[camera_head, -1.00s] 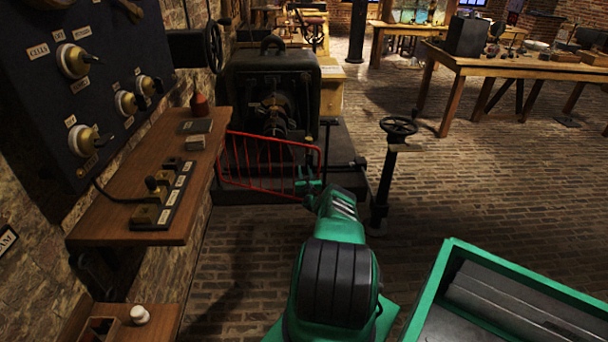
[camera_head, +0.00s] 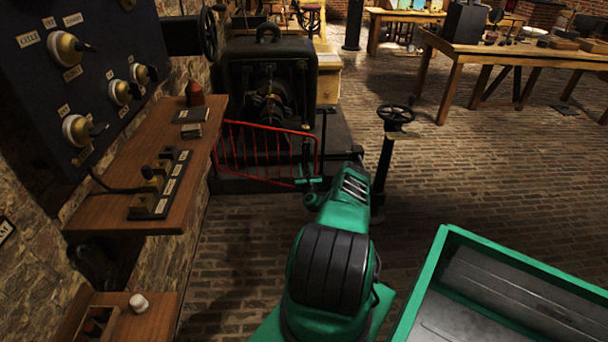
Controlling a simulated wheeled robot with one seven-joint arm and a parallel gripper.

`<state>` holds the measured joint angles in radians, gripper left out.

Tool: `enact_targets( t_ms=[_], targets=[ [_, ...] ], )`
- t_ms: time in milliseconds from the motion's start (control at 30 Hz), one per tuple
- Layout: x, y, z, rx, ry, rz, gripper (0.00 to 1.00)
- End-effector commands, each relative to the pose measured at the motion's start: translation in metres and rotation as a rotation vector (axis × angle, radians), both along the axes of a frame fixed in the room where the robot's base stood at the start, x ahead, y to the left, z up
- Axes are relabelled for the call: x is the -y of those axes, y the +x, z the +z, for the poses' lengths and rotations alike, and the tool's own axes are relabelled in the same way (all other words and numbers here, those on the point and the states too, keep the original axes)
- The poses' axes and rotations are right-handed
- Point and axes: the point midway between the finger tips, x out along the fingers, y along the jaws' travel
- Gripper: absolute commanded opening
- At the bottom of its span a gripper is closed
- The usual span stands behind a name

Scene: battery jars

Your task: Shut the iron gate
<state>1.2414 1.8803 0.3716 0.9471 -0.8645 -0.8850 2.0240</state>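The iron gate (camera_head: 264,152) is a low red barred railing in front of a dark machine (camera_head: 268,88). Its left end is by the wooden wall shelf and its right end is near a thin black post (camera_head: 324,135). My gripper (camera_head: 308,182) is small in the view, at the lower right corner of the gate. It overlaps the gate's lower bar in the picture, but I cannot tell if it touches. Its fingers are too small and dark to show whether they are open or shut.
A handwheel (camera_head: 396,113) on a black stand is close to the right of my arm. The wooden shelf (camera_head: 135,200) and switch panel (camera_head: 80,60) line the left wall. A workbench (camera_head: 510,56) stands at the back right. Brick floor (camera_head: 440,180) is clear between.

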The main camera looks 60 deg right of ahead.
Motion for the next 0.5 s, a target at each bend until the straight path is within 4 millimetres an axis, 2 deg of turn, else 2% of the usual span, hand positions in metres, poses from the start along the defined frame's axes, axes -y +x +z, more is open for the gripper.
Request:
enact_targets(
  t_ms=[233, 500],
  targets=[
    [-0.022, -0.018, 0.000, 0.001, 0.001, 0.002, 0.28],
    [-0.027, -0.023, 0.000, 0.001, 0.001, 0.002, 0.28]
  ],
)
